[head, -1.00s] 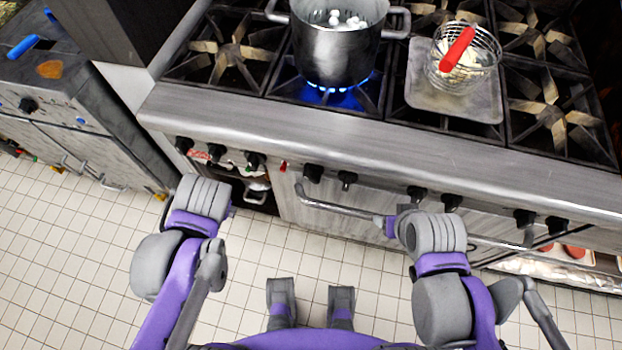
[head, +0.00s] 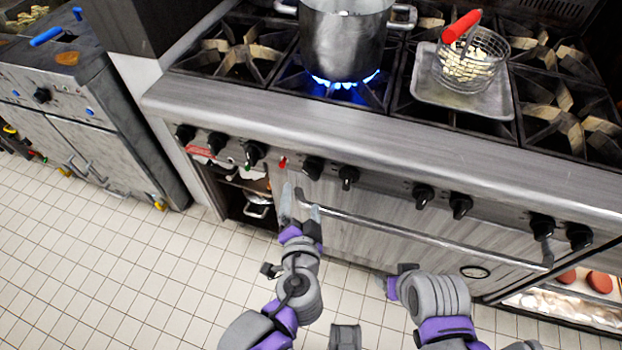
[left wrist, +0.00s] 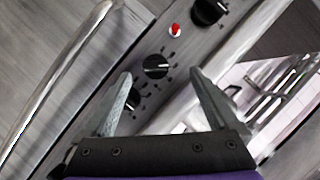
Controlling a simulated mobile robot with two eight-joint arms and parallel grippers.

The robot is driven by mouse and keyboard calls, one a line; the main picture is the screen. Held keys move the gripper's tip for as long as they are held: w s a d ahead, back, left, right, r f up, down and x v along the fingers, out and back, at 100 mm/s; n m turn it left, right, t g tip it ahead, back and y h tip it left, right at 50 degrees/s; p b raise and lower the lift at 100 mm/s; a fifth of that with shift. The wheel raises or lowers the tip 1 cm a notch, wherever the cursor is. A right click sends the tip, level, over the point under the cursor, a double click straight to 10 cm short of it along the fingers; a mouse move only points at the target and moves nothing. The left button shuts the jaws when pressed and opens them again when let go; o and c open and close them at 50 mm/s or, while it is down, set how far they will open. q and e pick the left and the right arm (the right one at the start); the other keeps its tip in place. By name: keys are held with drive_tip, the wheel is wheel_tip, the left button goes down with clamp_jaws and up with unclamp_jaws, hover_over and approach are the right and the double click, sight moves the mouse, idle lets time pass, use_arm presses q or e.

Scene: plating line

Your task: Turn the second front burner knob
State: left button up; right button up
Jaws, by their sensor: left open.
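A row of black knobs runs along the steel stove's front panel. Two of them, a knob (head: 312,168) and its right neighbour (head: 348,177), sit just right of a red indicator (head: 283,162). I cannot tell for certain which is the second front burner knob. My left gripper (head: 300,208) is open and empty, below these knobs and in front of the stove. In the left wrist view, a black knob (left wrist: 155,67) appears between the spread fingertips (left wrist: 161,75), apparently beyond them; another knob (left wrist: 133,97) is partly behind the left finger. My right gripper's fingers do not show.
A pot (head: 343,40) stands over a lit blue flame. A steel tray (head: 432,90) holds a wire basket (head: 470,65) with a red handle. The oven handle (head: 420,236) juts out below the knobs. An open shelf (head: 238,205) is at the left.

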sight(311, 176)
use_arm(q)
drive_tip(key=shift+m+h, duration=0.4)
drive_tip(key=b+x, duration=0.1)
drive_tip(key=x, duration=0.2)
drive_tip(key=d+b+x, duration=0.1)
drive_tip(key=x, duration=0.6)
drive_tip(key=shift+w+d+r+b, duration=0.15)
drive_tip(key=shift+w+d+b, duration=0.2)
drive_tip(key=shift+w+b, duration=0.1)
drive_tip(key=c, duration=1.3)
